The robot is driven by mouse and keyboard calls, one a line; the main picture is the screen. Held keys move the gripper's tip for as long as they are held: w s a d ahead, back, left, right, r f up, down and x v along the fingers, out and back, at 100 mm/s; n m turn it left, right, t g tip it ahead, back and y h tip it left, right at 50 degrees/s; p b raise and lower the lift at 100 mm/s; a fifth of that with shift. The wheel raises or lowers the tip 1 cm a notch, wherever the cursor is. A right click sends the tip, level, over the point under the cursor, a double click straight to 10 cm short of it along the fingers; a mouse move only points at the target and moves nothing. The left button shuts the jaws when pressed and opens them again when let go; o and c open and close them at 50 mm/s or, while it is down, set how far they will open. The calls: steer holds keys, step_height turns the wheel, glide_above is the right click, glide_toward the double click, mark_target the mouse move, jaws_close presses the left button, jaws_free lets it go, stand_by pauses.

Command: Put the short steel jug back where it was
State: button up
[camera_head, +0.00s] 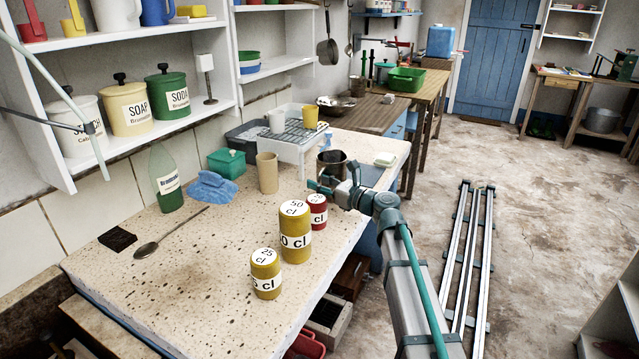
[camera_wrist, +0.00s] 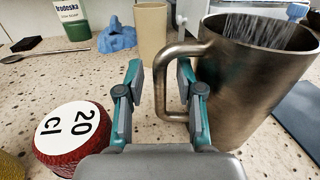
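The steel jug (camera_head: 331,160) stands upright on the speckled stone top, near its right edge, partly hidden by my gripper (camera_head: 332,187) in the head view. In the wrist view the jug (camera_wrist: 255,85) fills the right side, its handle (camera_wrist: 161,92) pointing left. My gripper (camera_wrist: 160,92) is open, with one finger on each side of the handle's upright bar. I see gaps between the bar and both fingers. I cannot tell how deep the handle lies between them.
A red 20 cl cylinder (camera_wrist: 72,138) is close left of my gripper. Yellow cylinders (camera_head: 295,233) (camera_head: 266,274) stand nearer. A beige cup (camera_head: 267,173), blue cloth (camera_head: 212,187) and white rack (camera_head: 300,143) are behind. A dark mat (camera_wrist: 300,118) lies right of the jug.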

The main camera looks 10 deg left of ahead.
steer(key=shift+r, duration=0.1)
steer(key=shift+s+d, duration=0.2)
steer(key=v, duration=1.1)
steer(key=shift+s+d+p, duration=0.1)
steer(key=shift+d+p, duration=0.15)
steer(key=shift+p, duration=0.05)
